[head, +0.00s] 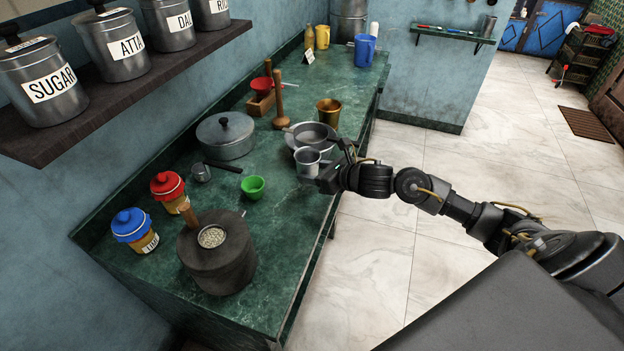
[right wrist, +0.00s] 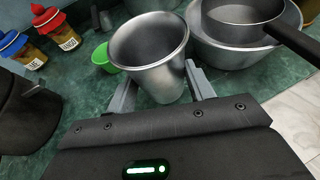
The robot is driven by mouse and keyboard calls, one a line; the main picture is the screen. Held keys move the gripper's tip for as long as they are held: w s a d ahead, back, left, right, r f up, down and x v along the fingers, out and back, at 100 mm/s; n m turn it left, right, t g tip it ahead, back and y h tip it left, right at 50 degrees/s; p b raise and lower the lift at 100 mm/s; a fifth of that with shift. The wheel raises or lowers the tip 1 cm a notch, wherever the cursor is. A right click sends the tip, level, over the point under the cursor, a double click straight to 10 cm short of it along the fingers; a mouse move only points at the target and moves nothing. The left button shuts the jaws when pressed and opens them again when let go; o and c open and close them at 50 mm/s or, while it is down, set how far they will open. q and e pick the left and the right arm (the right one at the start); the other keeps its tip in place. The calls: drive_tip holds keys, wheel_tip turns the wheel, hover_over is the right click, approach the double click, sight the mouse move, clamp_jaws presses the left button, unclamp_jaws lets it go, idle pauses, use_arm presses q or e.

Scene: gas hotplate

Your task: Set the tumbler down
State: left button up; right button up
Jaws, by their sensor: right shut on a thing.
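The tumbler (head: 307,161) is a plain steel cup, upright or nearly so, over the front part of the green counter. It also shows large in the right wrist view (right wrist: 152,58), with its empty inside visible. My right gripper (head: 318,174) reaches in from the right and is shut on the tumbler, with one grey finger on each side of it in the right wrist view (right wrist: 162,88). I cannot tell whether the tumbler's base touches the counter. My left gripper is not in view.
A steel bowl (right wrist: 237,52) with a pan (right wrist: 243,12) in it stands close beside the tumbler. A green cup (head: 253,187), a lidded pot (head: 226,138) and a dark stone grinder (head: 217,262) stand nearby. Bare green counter (head: 270,225) lies in front of the green cup.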

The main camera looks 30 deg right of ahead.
wheel_tip(320, 180, down, 3)
drive_tip(key=shift+w+a+f+p, duration=0.1)
drive_tip(key=shift+a+p, duration=0.05)
drive_tip(key=shift+p, duration=0.4)
drive_tip(key=shift+f, duration=0.1)
drive_tip(key=shift+f+b, duration=0.2)
drive_tip(key=shift+b, duration=0.1)
drive_tip(key=o, duration=1)
drive_tip(key=shift+r, duration=0.1)
